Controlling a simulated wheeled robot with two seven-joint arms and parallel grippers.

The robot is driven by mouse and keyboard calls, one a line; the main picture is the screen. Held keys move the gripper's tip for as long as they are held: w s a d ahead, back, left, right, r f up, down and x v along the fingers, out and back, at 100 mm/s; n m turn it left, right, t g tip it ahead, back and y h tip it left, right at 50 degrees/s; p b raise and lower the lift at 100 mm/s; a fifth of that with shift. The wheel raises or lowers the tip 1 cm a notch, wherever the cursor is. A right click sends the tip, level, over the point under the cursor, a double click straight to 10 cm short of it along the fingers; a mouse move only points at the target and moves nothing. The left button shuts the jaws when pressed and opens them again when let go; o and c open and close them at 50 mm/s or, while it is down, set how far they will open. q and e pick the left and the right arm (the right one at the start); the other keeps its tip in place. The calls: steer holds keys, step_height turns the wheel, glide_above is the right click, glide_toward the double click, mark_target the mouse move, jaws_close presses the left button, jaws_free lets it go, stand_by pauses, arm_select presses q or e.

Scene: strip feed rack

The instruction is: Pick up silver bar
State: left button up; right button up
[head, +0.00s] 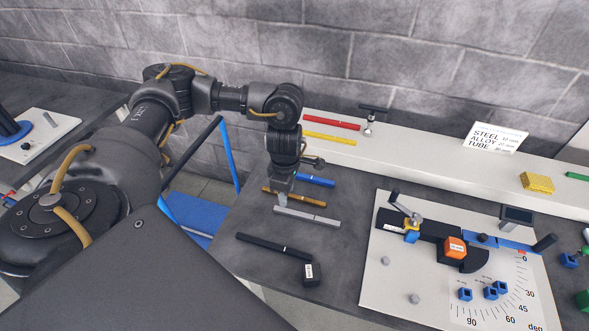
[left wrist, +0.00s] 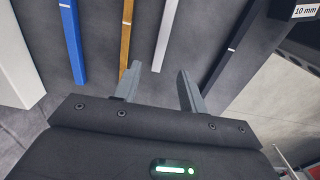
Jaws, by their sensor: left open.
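The silver bar (head: 307,216) lies on the dark table in the head view, in front of the brown bar and behind the black bar. It also shows in the left wrist view (left wrist: 168,28), running up from near the fingers. My left gripper (head: 280,203) points down at the left end of the silver bar. In the left wrist view its two fingers (left wrist: 157,85) are apart with nothing between them, and the bar's near end lies just beyond the gap. I cannot tell how high the fingertips are above the table. My right gripper does not show.
A brown bar (head: 294,197) and a blue bar (head: 315,180) lie behind the silver bar. A black bar (head: 273,247) with a labelled block (head: 310,274) lies in front. A white board (head: 385,300) with a bending fixture stands right. A light ledge (head: 420,163) holds red and yellow bars.

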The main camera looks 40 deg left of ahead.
mark_target(289, 211)
arm_select(q)
step_height(289, 211, down, 3)
steer(key=shift+r, duration=0.1)
steer(key=shift+d+f, duration=0.1)
steer(key=shift+f, duration=0.25)
steer(key=shift+w+d+f+p, duration=0.15)
steer(key=shift+f+p, duration=0.35)
steer(key=shift+f, duration=1.75)
jaws_close()
